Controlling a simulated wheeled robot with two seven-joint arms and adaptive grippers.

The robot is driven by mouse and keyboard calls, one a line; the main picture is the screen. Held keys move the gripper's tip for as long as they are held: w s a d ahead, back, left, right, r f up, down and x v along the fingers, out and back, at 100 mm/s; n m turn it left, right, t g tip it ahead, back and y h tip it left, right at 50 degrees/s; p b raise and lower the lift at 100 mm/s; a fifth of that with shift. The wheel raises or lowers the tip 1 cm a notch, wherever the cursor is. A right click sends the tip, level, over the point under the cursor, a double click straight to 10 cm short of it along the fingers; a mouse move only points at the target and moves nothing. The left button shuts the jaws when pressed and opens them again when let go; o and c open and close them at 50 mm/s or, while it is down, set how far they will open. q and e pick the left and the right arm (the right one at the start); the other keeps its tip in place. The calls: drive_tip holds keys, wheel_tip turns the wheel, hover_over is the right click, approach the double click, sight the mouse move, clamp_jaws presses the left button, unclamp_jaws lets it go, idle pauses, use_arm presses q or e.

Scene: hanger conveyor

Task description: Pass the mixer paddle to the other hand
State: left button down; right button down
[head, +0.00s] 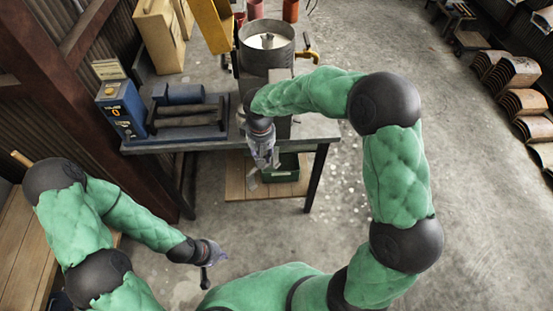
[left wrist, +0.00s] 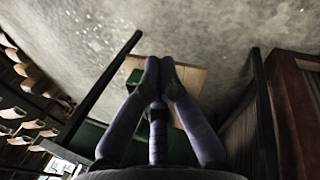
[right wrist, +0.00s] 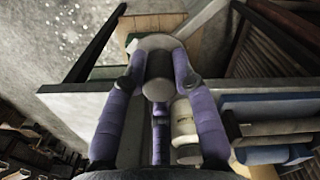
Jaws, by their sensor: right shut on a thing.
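The mixer paddle shows in the right wrist view as a dark grey cylinder (right wrist: 157,78) with a pale, rounded part beyond it. My right gripper (right wrist: 159,75) is shut on the cylinder. In the head view, my right gripper (head: 263,157) points down over the front of the workbench, and a small grey part of the paddle (head: 252,181) shows below it. The rest is hidden by the fingers. My left gripper (head: 212,253) is low, nearer my body, in front of the bench. In the left wrist view its fingertips (left wrist: 160,72) meet with nothing visible between them.
The workbench (head: 312,129) carries a blue box with a display (head: 121,109), a roller device (head: 185,112) and a metal pot with pale contents (head: 266,50). A green bin (head: 281,172) stands on a low shelf under it. Open floor lies to the right.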

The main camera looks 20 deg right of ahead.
use_arm(q)
drive_tip(key=c, duration=1.7)
unclamp_jaws()
drive_tip(key=o, duration=0.6)
drive_tip(key=shift+w, duration=0.25)
drive_tip(key=shift+o, duration=1.3)
drive_tip(key=w+r+n+g, duration=0.1)
drive_tip(key=w+n, duration=0.1)
drive_tip(key=w, duration=0.7)
drive_tip(key=shift+r+n, duration=0.2)
drive_tip(key=shift+n, duration=0.2)
drive_tip(key=w+d+r+n+g+h, duration=0.1)
drive_tip(key=w+r+n+g+h, duration=0.3)
drive_tip(key=w+r, duration=1.25)
wheel_tip(320, 180, up, 15)
drive_tip(key=n, duration=0.2)
drive_tip(key=x, duration=1.2)
drive_tip(key=shift+s+g+y, duration=0.2)
drive_tip(key=shift+g+y, duration=0.1)
use_arm(e)
drive_tip(key=w+a+r+n, duration=0.5)
drive_tip(key=a+r, duration=0.2)
drive_tip(key=a, duration=0.2)
drive_tip(key=shift+w+a, duration=0.25)
use_arm(q)
drive_tip(key=shift+c, duration=0.3)
